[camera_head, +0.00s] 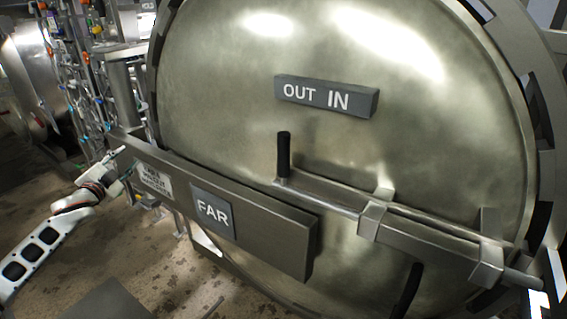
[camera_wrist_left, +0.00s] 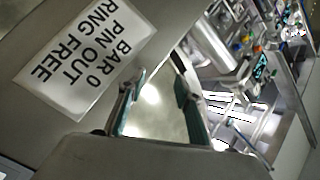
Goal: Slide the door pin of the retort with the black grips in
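The round metal retort door (camera_head: 230,100) fills most of the head view. A sliding door pin (camera_head: 330,202), a metal rod, runs through brackets across its lower half. One black grip (camera_head: 284,155) stands up at the pin's left end; another black grip (camera_head: 407,290) hangs down lower right. An "OUT IN" plate (camera_head: 325,96) is above. My left gripper (camera_head: 124,162) is at the left end of the grey bar, well left of the black grips. In the left wrist view its fingers (camera_wrist_left: 160,82) are apart with nothing held between them. My right gripper is not in view.
The thick grey bar (camera_head: 265,235) with a "FAR" plate (camera_head: 212,211) juts across the door's lower left. A white sign (camera_wrist_left: 85,55) reads "BAR 0 PIN OUT RING FREE". Pipes and valves (camera_head: 85,70) stand behind my gripper. Stained floor (camera_head: 180,275) is open below.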

